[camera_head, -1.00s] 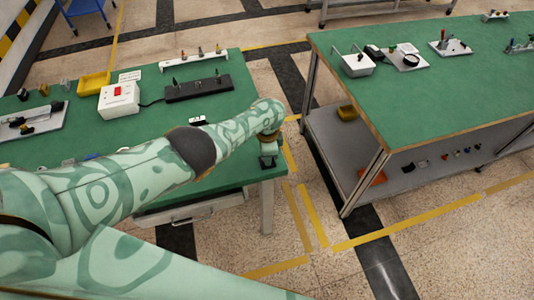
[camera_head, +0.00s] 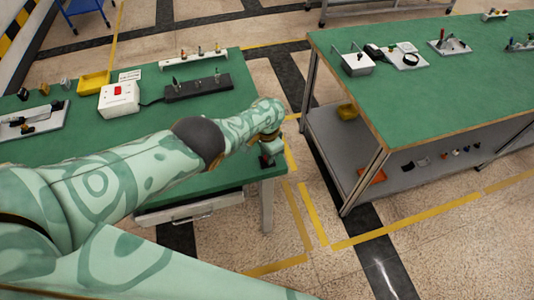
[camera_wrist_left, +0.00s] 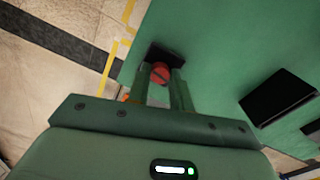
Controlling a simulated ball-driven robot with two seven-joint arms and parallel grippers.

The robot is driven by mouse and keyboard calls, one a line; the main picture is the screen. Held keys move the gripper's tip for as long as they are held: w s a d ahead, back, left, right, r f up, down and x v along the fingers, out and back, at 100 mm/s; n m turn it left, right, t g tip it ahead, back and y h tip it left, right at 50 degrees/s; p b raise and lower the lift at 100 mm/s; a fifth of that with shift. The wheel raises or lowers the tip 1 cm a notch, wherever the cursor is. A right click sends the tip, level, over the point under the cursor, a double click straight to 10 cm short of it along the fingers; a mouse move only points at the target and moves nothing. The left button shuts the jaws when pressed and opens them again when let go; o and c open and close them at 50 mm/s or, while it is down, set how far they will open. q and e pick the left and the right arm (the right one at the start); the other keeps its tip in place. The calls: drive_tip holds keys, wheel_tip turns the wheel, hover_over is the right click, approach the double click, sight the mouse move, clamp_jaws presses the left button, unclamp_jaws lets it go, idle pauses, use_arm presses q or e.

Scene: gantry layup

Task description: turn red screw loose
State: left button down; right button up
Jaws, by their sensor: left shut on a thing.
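The red screw (camera_wrist_left: 160,72) shows in the left wrist view as a round red head with a dark slot. It sits in front of a small black block (camera_wrist_left: 166,54) near the edge of the green table. My left gripper (camera_wrist_left: 160,82) is shut on the red screw, one finger on each side. In the head view my left gripper (camera_head: 268,140) is over the right end of the left table, above a small dark block (camera_head: 266,161). The screw is mostly hidden there by the gripper. My right gripper is not in view.
The left green table (camera_head: 217,120) holds a white box with a red switch (camera_head: 119,97), a black strip (camera_head: 198,89) and a yellow bin (camera_head: 94,83) towards the back. A second green table (camera_head: 440,95) stands to the right across an aisle.

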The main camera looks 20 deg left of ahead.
use_arm(q)
drive_tip(key=c, duration=1.3)
unclamp_jaws()
drive_tip(key=shift+d, duration=0.1)
drive_tip(key=shift+o, duration=0.2)
wheel_tip(320, 180, up, 16)
drive_tip(key=p, duration=1.4)
drive_tip(key=shift+r, duration=0.15)
